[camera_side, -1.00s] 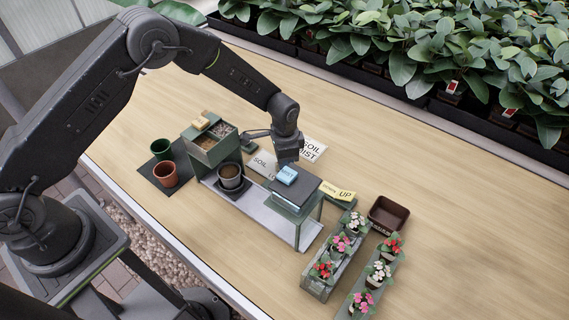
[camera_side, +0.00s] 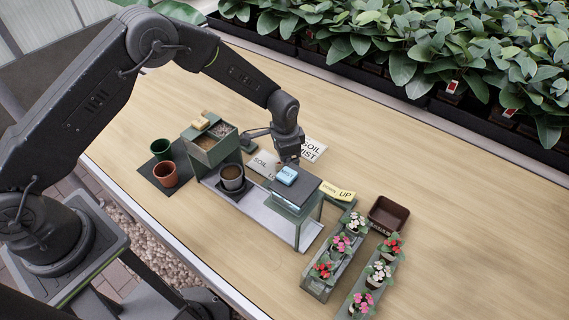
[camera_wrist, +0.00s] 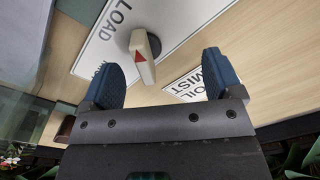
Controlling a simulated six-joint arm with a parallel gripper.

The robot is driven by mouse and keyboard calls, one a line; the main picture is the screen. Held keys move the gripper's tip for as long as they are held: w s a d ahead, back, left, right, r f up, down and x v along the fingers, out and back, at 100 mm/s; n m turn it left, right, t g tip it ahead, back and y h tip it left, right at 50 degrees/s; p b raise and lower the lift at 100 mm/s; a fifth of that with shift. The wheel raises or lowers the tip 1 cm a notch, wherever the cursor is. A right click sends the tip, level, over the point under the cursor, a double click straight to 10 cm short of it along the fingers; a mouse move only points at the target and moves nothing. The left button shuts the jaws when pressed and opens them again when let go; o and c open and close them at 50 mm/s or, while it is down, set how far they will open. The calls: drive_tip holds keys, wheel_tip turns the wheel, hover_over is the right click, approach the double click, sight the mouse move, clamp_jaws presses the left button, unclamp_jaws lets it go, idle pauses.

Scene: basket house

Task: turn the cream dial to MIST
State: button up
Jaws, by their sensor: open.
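The cream dial (camera_wrist: 142,62), a narrow bar with a red triangle on it, stands on a white plate (camera_wrist: 100,38) lettered LOAD in the wrist view. The triangle's tip is toward the top of that picture, roughly toward the LOAD lettering. My gripper (camera_wrist: 164,68) is open, with one blue-padded finger on each side of the dial's direction; I cannot see contact. In the side view, my gripper (camera_side: 290,157) hangs over the plate area and hides the dial. A white card (camera_wrist: 196,87) lettered SOIL MIST lies right of the dial.
Flower trays (camera_side: 325,280) stand at lower right.

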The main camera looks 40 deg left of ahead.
drive_tip(key=n, duration=0.2)
drive_tip(key=s+n, duration=0.1)
drive_tip(key=n, duration=0.4)
drive_tip(key=shift+s+d+f+g, duration=0.3)
drive_tip(key=shift+s+d+f, duration=0.05)
drive_tip(key=shift+s+d, duration=0.05)
wheel_tip(320, 180, up, 2)
drive_tip(key=shift+w+r, duration=0.1)
drive_tip(key=shift+r, duration=0.35)
drive_tip(key=shift+a+r, duration=0.1)
drive_tip(key=shift+r, duration=2.1)
drive_tip(key=shift+w, duration=0.1)
